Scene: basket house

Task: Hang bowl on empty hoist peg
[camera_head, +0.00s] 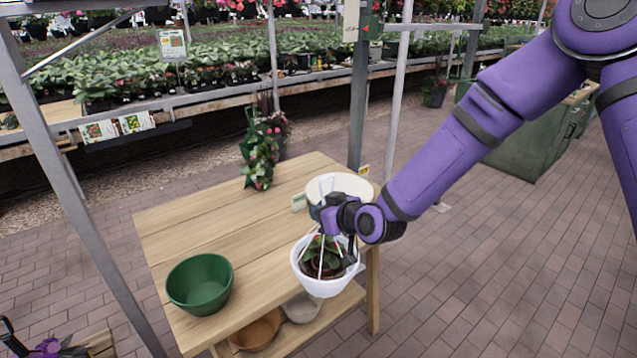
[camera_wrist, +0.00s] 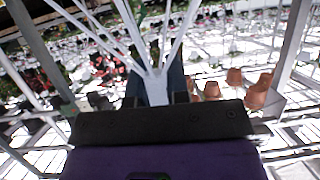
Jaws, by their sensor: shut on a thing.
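A white hanging bowl (camera_head: 322,287) with a leafy plant in a brown pot is at the near right edge of the wooden table in the head view. Thin white hanger strands rise from its rim to my gripper (camera_head: 340,217). My gripper is shut on the hanger above the bowl. In the wrist view the white hanger (camera_wrist: 157,88) sits between the fingers, its strands fanning out toward the top of the picture. I cannot tell whether the bowl touches the table edge. I cannot make out a hoist peg in either view.
The wooden table (camera_head: 190,222) holds a green bowl (camera_head: 200,283), a leafy plant (camera_head: 258,155) and a pale round-topped container (camera_head: 340,185) behind my gripper. Bowls (camera_head: 256,331) sit on the shelf below. A grey post (camera_head: 358,110) stands behind the table.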

